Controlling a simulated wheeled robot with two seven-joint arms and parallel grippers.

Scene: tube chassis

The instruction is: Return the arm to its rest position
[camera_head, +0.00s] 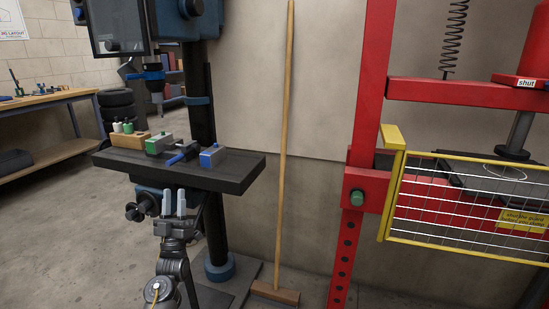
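My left arm (174,268) rises from the bottom edge, left of centre. Its gripper (174,196) points upward, with two pale blue fingers standing apart and nothing visible between them. The gripper shows in front of the drill press, below the front edge of its dark table (232,180). I cannot tell whether there is any contact with the press. My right gripper is not in view.
A broom (284,150) leans on the wall. A red press frame (362,120) with a yellow mesh guard (465,205) stands right. Floor at left is clear.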

